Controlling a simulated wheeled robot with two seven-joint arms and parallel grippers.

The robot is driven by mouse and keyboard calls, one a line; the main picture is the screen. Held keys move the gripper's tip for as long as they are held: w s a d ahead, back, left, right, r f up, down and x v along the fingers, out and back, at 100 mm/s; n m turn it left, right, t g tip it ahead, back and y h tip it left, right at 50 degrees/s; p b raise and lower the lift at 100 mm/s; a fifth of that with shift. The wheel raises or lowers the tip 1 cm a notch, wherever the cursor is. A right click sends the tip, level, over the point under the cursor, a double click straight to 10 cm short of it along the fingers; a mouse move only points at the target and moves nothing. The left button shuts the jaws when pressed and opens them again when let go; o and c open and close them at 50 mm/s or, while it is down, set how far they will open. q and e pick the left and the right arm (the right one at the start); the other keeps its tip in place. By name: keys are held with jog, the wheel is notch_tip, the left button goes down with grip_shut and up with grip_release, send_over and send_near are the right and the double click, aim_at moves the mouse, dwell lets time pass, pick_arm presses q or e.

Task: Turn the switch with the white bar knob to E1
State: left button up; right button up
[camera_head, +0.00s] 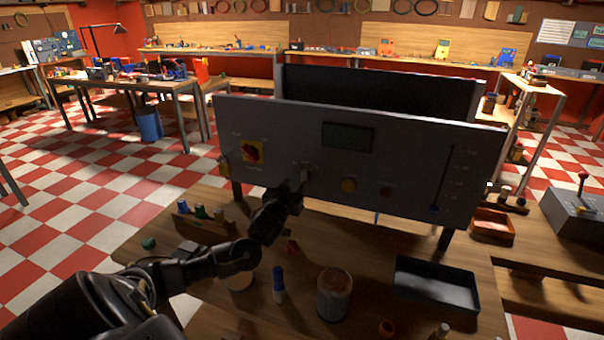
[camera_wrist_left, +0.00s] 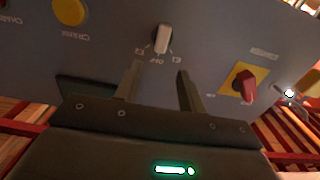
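The white bar knob (camera_wrist_left: 162,38) sits on the grey panel in the left wrist view. Small labels surround one end of it; the middle one looks like OFF, and the bar lies roughly in line with it. A label that looks like E1 is to its right in this picture. My left gripper (camera_wrist_left: 159,70) is open, its two fingertips apart and just short of the knob, with no contact visible. In the head view my left gripper (camera_head: 297,182) is in front of the panel (camera_head: 285,125), partly hiding the knob (camera_head: 304,173). My right gripper is not in view.
A red rotary switch on a yellow plate (camera_head: 252,152) is left of the knob in the head view. A yellow button (camera_head: 349,185), dark red button (camera_head: 386,192) and slider (camera_head: 436,207) are right. A can (camera_head: 334,296), blue-white bottle (camera_head: 279,287) and black tray (camera_head: 437,286) stand below.

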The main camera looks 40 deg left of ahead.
aim_at(303, 172)
pick_arm(q)
jog(key=p+x, duration=0.1)
jog(key=x, duration=0.5)
jog(key=shift+w+a+p, duration=0.15)
jog(key=shift+w+p, duration=0.15)
jog(key=shift+w, duration=0.05)
jog(key=shift+w+a+f, duration=0.1)
jog(key=shift+w, duration=0.35)
jog(key=shift+s, duration=0.1)
grip_shut()
